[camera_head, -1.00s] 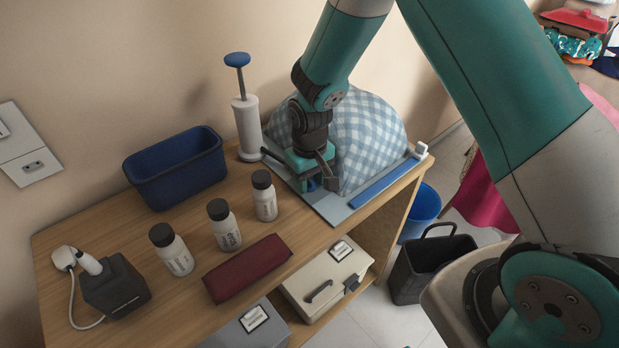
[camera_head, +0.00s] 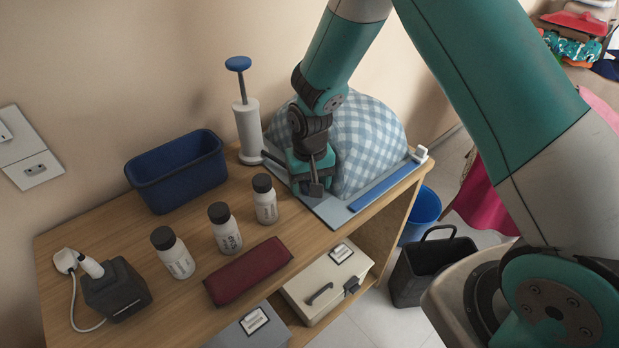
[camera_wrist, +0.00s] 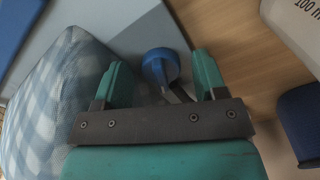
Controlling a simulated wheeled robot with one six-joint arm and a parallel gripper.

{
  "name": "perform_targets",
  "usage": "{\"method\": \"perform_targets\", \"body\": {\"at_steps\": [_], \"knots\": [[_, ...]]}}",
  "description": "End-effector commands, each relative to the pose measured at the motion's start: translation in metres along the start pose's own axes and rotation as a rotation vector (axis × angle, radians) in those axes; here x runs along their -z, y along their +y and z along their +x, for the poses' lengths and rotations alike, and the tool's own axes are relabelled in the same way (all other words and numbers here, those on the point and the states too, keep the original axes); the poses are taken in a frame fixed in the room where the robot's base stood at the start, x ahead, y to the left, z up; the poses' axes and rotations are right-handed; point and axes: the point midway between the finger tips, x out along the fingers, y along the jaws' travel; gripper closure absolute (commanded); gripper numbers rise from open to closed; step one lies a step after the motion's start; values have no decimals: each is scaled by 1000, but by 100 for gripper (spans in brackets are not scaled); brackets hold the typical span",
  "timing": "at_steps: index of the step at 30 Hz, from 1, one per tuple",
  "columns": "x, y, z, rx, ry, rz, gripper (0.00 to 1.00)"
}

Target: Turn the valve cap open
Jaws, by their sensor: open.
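The valve cap (camera_wrist: 158,66) is a round blue knob at the edge of the grey-blue board, seen in the wrist view. My gripper (camera_wrist: 161,78) has its two teal fingers apart, one on each side of the cap, with visible gaps. In the head view my gripper (camera_head: 312,182) points down at the board's left part, beside a blue-and-white checked bag (camera_head: 362,140), and hides the cap.
A white hand pump (camera_head: 247,128) with a blue handle stands left of my gripper. A blue bin (camera_head: 180,185), several dark-capped bottles (camera_head: 226,235), and a red case (camera_head: 250,270) are on the wooden table (camera_head: 160,310). Beyond its right edge are buckets on the floor.

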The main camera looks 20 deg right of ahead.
Motion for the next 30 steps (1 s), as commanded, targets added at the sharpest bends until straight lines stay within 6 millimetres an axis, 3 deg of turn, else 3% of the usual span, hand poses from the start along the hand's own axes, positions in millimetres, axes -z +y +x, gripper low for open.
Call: {"method": "perform_targets", "body": {"at_steps": [7,21,30], "knots": [[1,0,-27,2,6,0,35],[0,0,-142,2,5,0,35],[0,0,-173,0,0,0,35]]}}
